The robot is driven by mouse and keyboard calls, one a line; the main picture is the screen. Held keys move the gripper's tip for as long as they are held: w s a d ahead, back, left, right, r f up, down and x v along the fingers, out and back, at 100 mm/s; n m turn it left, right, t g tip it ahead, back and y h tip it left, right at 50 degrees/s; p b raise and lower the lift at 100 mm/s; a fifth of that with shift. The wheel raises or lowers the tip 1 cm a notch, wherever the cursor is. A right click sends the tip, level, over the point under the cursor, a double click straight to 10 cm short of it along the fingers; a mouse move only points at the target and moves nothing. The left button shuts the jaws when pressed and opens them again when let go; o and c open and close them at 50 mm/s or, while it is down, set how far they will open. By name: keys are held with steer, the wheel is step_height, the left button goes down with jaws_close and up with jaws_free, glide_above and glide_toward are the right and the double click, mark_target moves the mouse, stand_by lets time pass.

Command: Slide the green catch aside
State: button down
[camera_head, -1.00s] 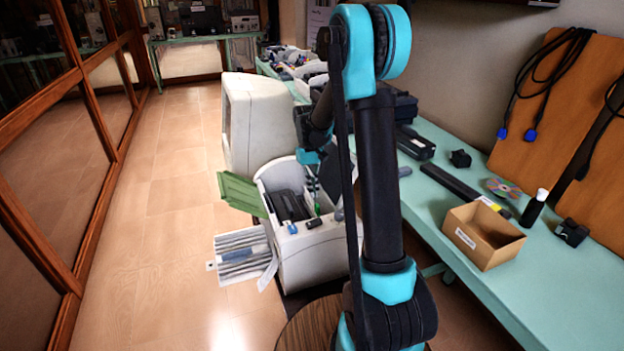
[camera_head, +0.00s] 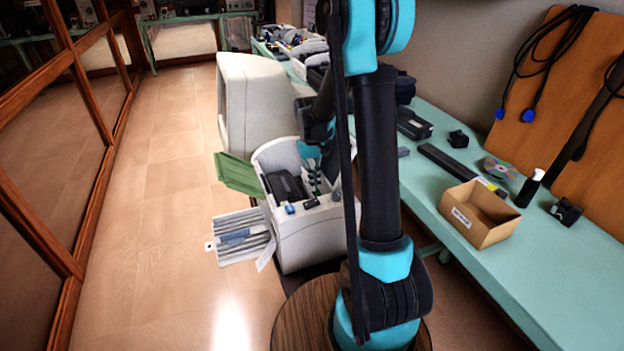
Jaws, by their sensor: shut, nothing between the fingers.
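An open white machine (camera_head: 308,235) stands on the floor, with a dark unit (camera_head: 286,187) in its top opening. My gripper (camera_head: 317,186) points down into the right part of that opening, below a teal wrist. It is small and partly blends with the dark parts there; its fingers are shut and hold nothing. A larger green flap (camera_head: 240,175) sticks out at the machine's left side. My upper arm hides the machine's right side.
A grey ribbed tray (camera_head: 243,238) juts out low at the left. A tall off-white housing (camera_head: 256,105) stands behind. The teal table (camera_head: 545,265) at the right holds a cardboard box (camera_head: 478,226) and a small bottle (camera_head: 529,188). The floor at the left is clear.

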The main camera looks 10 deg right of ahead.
steer(key=shift+s, duration=0.15)
steer(key=v, duration=1)
stand_by(0.4)
